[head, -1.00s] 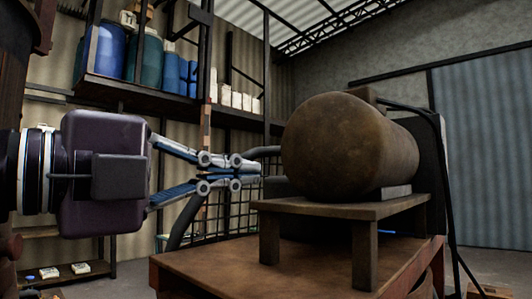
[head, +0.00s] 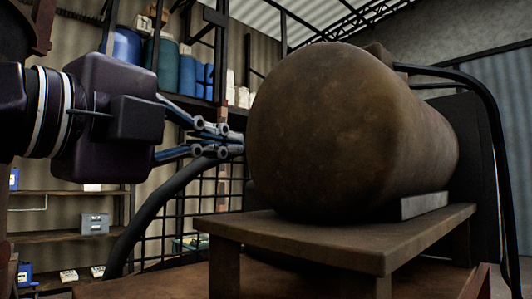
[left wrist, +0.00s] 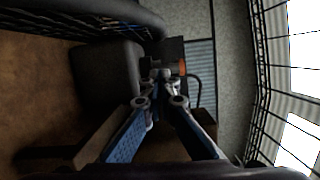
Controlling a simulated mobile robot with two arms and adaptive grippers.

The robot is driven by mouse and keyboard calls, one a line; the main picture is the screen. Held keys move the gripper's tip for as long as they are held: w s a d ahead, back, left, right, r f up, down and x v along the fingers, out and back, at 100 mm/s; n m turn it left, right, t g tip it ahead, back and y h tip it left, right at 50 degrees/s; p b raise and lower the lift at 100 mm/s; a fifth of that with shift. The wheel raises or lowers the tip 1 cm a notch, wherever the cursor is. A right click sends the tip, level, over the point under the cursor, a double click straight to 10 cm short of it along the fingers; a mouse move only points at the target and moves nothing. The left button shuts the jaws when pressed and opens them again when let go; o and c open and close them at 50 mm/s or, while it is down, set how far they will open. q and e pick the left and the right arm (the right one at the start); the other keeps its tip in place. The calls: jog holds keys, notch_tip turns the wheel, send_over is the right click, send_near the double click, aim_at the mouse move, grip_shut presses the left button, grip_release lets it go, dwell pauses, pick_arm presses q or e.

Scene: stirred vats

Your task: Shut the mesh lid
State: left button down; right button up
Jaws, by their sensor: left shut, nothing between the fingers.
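A black mesh panel (head: 205,222) stands behind and left of the rusty tank in the head view. I cannot tell whether it is the mesh lid, and the tank hides its right part. Black mesh also shows at the upper left of the left wrist view (left wrist: 45,22). My left gripper (head: 240,145) is shut and empty, with its tips pointing right at the tank's left edge in the picture; whether they touch it is unclear. Its closed fingers also show in the left wrist view (left wrist: 163,77). My right gripper is not in view.
The rusty tank (head: 320,130) lies on a wooden stand (head: 300,235) and fills the middle. A thick dark hose (head: 150,215) curves below my left gripper. Shelves with blue drums (head: 127,45) stand behind at left. A black pipe (head: 490,110) bends down at right.

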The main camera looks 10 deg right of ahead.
pick_arm(q)
jog(key=w+d+p, duration=0.1)
jog(key=w+p, duration=0.1)
jog(key=w, duration=0.1)
jog(key=w+d+p, duration=0.2)
jog(key=w+p, duration=0.1)
jog(key=w+d+r+p, duration=0.1)
jog(key=w+p, duration=0.2)
jog(key=shift+w+d, duration=0.2)
jog(key=shift+w, duration=0.15)
jog(key=shift+w+a+f, duration=0.15)
jog(key=shift+w+a, duration=0.05)
jog(key=shift+w, duration=0.05)
jog(key=shift+d, duration=0.25)
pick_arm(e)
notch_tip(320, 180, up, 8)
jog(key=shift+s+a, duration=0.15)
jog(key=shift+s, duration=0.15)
